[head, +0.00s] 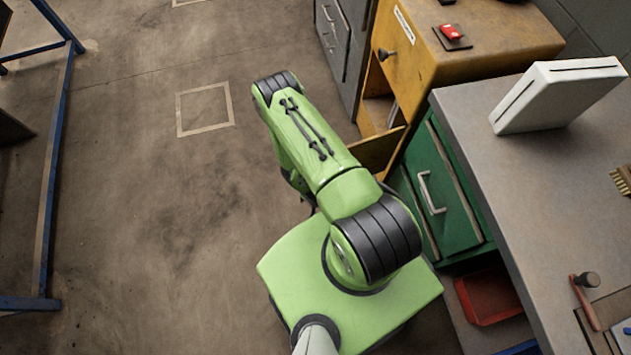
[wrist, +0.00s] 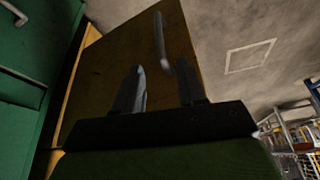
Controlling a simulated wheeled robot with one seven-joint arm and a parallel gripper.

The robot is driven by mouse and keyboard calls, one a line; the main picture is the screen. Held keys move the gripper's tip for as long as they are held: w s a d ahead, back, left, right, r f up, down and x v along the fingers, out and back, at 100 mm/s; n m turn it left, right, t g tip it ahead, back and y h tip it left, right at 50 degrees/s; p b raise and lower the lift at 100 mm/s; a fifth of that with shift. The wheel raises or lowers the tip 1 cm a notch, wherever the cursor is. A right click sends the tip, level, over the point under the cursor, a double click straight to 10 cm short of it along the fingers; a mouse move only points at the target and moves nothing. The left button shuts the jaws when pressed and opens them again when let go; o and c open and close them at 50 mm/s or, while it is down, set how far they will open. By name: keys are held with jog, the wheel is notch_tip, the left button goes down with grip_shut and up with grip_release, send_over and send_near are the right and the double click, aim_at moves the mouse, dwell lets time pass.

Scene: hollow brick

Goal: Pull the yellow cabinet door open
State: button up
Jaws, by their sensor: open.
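The yellow cabinet (head: 490,48) stands at the upper right of the head view. Its door (head: 376,150) is swung outward, and part of the shelved inside shows. My arm covers part of the door. In the wrist view the door panel (wrist: 105,70) fills the middle, with a grey bar handle (wrist: 160,42) on it. My gripper (wrist: 162,72) is open, its two fingers apart near the lower end of the handle. I cannot tell whether the handle lies between them or is touched. The gripper is hidden in the head view.
A green drawer cabinet (head: 440,195) under a grey worktop (head: 462,125) stands close beside the door. A white box (head: 555,97) is on the worktop. A red tray (head: 488,297) lies below. The floor (head: 180,190) to the left is clear up to a blue frame (head: 52,180).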

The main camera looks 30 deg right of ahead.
jog(key=p+v, duration=0.1)
jog(key=v, duration=0.3)
jog(key=shift+r, duration=0.1)
dwell(0.3)
